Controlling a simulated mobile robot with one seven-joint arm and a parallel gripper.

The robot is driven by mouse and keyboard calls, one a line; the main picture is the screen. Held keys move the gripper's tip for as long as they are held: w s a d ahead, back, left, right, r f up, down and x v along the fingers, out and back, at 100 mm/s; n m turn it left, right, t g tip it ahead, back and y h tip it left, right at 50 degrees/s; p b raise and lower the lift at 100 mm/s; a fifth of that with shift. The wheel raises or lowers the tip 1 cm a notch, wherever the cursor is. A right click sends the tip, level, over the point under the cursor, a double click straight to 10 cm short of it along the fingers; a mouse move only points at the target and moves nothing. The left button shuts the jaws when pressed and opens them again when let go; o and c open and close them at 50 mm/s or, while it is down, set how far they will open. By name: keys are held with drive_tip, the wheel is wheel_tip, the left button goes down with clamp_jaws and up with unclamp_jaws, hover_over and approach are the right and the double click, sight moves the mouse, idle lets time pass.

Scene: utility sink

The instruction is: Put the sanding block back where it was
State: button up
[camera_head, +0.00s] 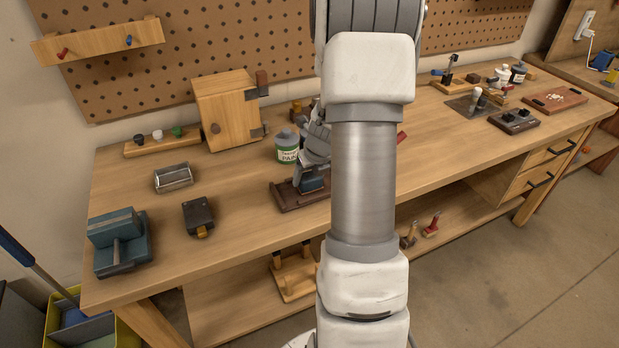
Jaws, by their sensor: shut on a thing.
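My gripper (309,172) is at the middle of the workbench, partly hidden behind my own arm. It is shut on a small dark blue block (313,184), which seems to be the sanding block. The block is at the dark brown wooden tray (287,200), over its right part as seen here. I cannot tell whether the block touches the tray. The tray's right end is hidden by my arm.
A paint can (287,147) stands close behind the tray. A wooden cabinet (226,112) is behind it to the left. A black box (198,217), a metal tin (173,178) and a blue vise (118,243) are farther left. Bare bench top (240,200) lies between the black box and the tray.

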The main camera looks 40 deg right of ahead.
drive_tip(key=shift+f, duration=0.2)
drive_tip(key=o, duration=1.5)
drive_tip(key=shift+r, duration=0.1)
drive_tip(key=shift+r, duration=0.3)
drive_tip(key=p+v, duration=0.3)
drive_tip(key=v, duration=0.8)
drive_tip(key=shift+s+r, duration=0.25)
drive_tip(key=shift+r, duration=0.05)
